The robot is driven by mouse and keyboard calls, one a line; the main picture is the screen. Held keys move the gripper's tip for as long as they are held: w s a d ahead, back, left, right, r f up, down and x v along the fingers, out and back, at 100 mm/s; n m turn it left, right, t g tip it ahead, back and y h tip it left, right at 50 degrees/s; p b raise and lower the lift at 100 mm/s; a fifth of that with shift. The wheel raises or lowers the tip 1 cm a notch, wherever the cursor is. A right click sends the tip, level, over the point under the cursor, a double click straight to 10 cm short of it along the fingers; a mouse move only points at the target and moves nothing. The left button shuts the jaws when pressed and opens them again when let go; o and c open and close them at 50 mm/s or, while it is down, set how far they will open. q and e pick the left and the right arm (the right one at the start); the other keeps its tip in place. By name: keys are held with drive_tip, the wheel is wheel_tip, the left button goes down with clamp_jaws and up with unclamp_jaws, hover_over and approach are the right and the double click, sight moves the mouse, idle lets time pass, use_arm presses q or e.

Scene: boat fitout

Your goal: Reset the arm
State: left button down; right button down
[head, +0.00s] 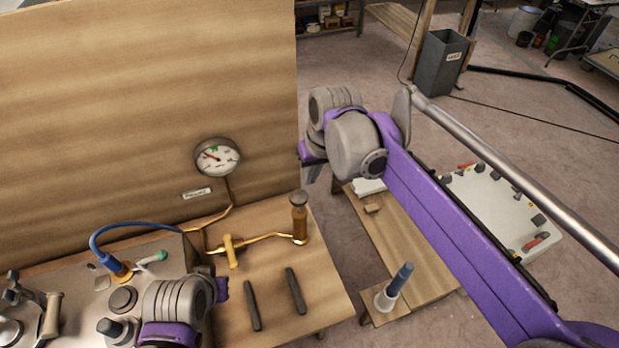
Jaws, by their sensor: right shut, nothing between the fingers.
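My right arm, purple and grey, comes in from the lower right and reaches up to the middle of the view. Its gripper (311,172) is at the far end, left of the grey wrist joint, beside the edge of the wooden panel. It is shut and empty, partly hidden by the wrist. A grey and purple part of my left arm shows at the bottom, over the engine; its gripper fingers are not visible.
An upright wooden panel (120,90) carries a pressure gauge (217,157). Below it, a bench (325,285) holds brass piping (262,239) and two dark bars. An engine (72,283) stands at lower left.

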idle(0.4)
drive_tip(key=s+d+f+m+t+h, duration=0.1)
drive_tip(key=s+d+f, duration=0.4)
drive_tip(key=s+d, duration=0.2)
drive_tip(key=s+d+f+m+t, duration=0.2)
drive_tip(key=s+d+f, duration=0.3)
drive_tip(key=s+d, duration=0.3)
drive_tip(key=s, duration=0.4)
drive_tip(key=shift+d+f+h, duration=0.2)
drive_tip(key=shift+f+h, duration=0.2)
